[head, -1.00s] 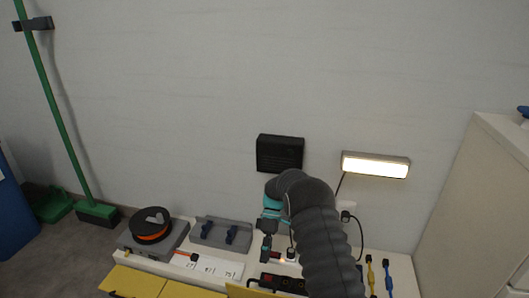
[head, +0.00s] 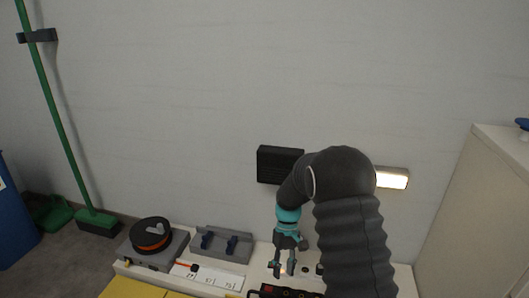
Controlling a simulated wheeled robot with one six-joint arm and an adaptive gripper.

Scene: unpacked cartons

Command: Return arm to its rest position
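My arm, dark grey with ribbed sleeves, rises from the bottom of the head view and bends over to the left. My gripper (head: 283,271) hangs from its teal wrist and points down over the white bench top. Its two fingers are apart, and I see nothing held between them. A small bright spot shows between the fingers. The height of the fingertips above the bench is hard to tell.
A black power strip (head: 285,291) lies below my gripper. A grey holder (head: 222,243) and an orange-and-black spool (head: 151,234) are to the left. A lit lamp (head: 392,179) is partly behind my arm. A cabinet (head: 480,215) stands right; the wall above is clear.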

